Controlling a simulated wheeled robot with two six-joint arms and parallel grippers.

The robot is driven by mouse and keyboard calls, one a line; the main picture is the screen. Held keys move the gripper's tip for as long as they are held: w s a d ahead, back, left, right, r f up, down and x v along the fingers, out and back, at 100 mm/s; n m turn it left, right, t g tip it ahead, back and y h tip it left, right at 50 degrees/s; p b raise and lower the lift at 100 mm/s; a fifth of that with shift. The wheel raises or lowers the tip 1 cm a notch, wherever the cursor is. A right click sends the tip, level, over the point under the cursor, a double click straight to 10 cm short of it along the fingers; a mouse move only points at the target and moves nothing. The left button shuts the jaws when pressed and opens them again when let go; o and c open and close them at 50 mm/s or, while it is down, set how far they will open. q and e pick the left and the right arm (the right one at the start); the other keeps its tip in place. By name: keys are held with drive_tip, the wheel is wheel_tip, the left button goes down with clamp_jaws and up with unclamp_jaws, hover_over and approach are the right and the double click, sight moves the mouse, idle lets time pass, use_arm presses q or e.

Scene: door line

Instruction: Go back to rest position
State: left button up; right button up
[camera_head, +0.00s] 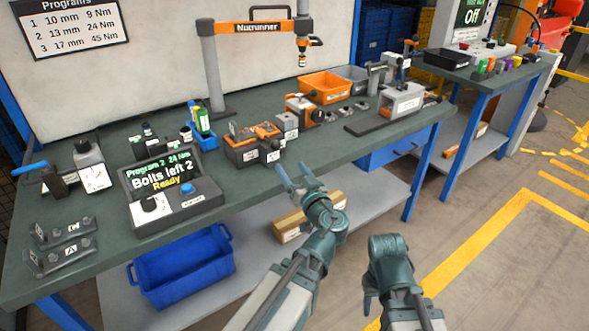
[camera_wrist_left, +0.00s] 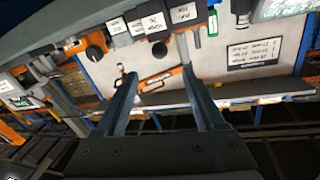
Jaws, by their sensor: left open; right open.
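My left gripper (camera_head: 294,176) is in front of the workbench's near edge in the head view, with its two fingers apart and nothing between them. The left wrist view also shows this gripper (camera_wrist_left: 158,78) open and empty, with bench items beyond the fingers. My right gripper (camera_head: 368,300) hangs lower, to the right of the left arm and off the bench. Its fingers are mostly hidden behind its own arm, and I see no object in it.
The dark workbench (camera_head: 318,150) carries a controller reading "Bolts left 2" (camera_head: 160,178), an orange-grey box (camera_head: 250,150), and an orange bin (camera_head: 325,88). Below are a blue crate (camera_head: 185,270) and a cardboard box (camera_head: 290,226). Open floor (camera_head: 470,240) lies to the right.

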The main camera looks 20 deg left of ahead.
use_arm(q)
drive_tip(key=s+d+f+m+g+h+p, duration=0.1)
drive_tip(key=s+d+m+g+h+p, duration=0.8)
drive_tip(key=s+d+g+p, duration=0.5)
drive_tip(key=s+d+h+p, duration=0.1)
drive_tip(key=s+d+p, duration=0.1)
drive_tip(key=s+p, duration=0.3)
drive_tip(key=shift+d+m+h+p, duration=0.2)
drive_tip(key=shift+m+h+p, duration=0.15)
drive_tip(key=shift+p, duration=0.6)
